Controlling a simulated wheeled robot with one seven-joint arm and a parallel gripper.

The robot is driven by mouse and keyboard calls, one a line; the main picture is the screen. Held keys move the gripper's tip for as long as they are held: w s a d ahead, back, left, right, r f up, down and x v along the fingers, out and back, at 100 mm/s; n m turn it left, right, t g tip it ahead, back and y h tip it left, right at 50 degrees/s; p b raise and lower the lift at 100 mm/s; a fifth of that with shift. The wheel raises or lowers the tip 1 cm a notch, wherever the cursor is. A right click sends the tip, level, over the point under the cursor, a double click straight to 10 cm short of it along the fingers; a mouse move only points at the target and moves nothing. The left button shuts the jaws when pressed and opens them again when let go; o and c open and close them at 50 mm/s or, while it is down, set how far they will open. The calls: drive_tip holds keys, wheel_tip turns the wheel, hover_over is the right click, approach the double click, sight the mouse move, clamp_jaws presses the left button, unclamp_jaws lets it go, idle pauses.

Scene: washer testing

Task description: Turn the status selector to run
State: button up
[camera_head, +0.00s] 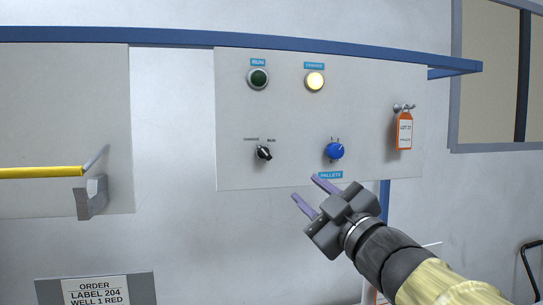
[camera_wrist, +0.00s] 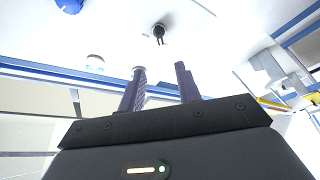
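The status selector (camera_head: 264,153) is a small black knob on the light grey panel (camera_head: 200,175), with a small label on its upper left and one reading RUN on its upper right. Its exact pointing direction is hard to tell. In the wrist view a small black knob (camera_wrist: 159,31), likely the selector, shows beyond the fingertips. My gripper (camera_head: 304,188) is open and empty, below and to the right of the selector, apart from it. Its two purple fingers (camera_wrist: 160,72) stand spread in the wrist view.
A blue PALLETS knob (camera_head: 334,151) sits right of the selector. An orange-edged tag (camera_head: 404,131) hangs at right. A yellow bar (camera_head: 40,172) and metal bracket (camera_head: 92,197) are at left.

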sight(267, 155)
drive_tip(key=p+x, duration=0.7)
drive_tip(key=x, duration=1)
clamp_jaws()
